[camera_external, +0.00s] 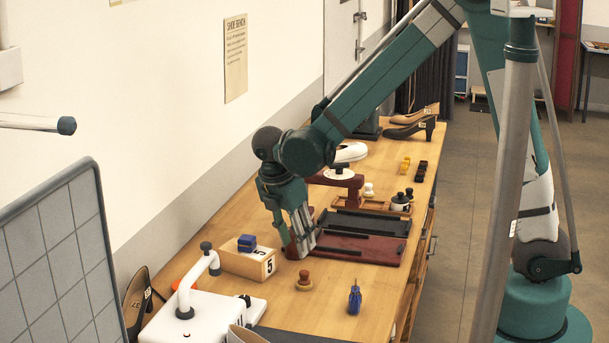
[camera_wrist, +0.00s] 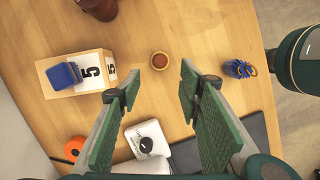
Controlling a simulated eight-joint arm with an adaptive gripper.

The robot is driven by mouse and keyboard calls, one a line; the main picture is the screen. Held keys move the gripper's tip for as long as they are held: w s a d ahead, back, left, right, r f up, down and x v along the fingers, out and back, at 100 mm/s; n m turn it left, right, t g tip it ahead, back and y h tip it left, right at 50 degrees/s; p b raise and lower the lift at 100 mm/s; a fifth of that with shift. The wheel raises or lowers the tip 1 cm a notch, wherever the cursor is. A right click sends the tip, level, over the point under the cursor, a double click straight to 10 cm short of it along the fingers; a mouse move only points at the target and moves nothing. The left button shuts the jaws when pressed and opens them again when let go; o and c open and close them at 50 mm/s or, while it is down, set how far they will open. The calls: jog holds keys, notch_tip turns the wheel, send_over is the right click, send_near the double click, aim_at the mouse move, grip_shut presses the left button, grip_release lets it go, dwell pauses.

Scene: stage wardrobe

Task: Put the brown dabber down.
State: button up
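The brown dabber (camera_external: 304,281) stands upright on the wooden table, its knob above a wider, lighter round base. In the wrist view the dabber (camera_wrist: 160,60) is seen from above, just beyond and between my fingertips. My gripper (camera_external: 302,248) is above the table, behind the dabber in the external view. In the wrist view my gripper (camera_wrist: 158,78) has its two green-padded fingers apart with nothing between them. No contact between fingers and dabber shows.
A box numbered 5 (camera_external: 240,264) with a blue block (camera_external: 246,242) stands left of the dabber; a blue item (camera_external: 355,298) stands right. A dark red board (camera_external: 362,248) lies behind. A white machine (camera_external: 190,322) is at front left. Bare table surrounds the dabber.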

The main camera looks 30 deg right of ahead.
jog(key=shift+d+r, duration=0.1)
jog(key=shift+d, duration=0.05)
jog(key=s+d+r+m+t+y, duration=0.2)
jog(key=s+d+r+m, duration=0.2)
jog(key=d+r+m, duration=0.6)
jog(key=s+d+r+m+t+y, duration=0.1)
jog(key=s+d+r+m, duration=0.35)
jog(key=d, duration=0.85)
jog(key=s+d+r+m+t, duration=0.3)
jog(key=s+d+m, duration=0.3)
jog(key=d+m, duration=0.2)
jog(key=shift+d+r, duration=0.15)
jog(key=shift+r, duration=0.3)
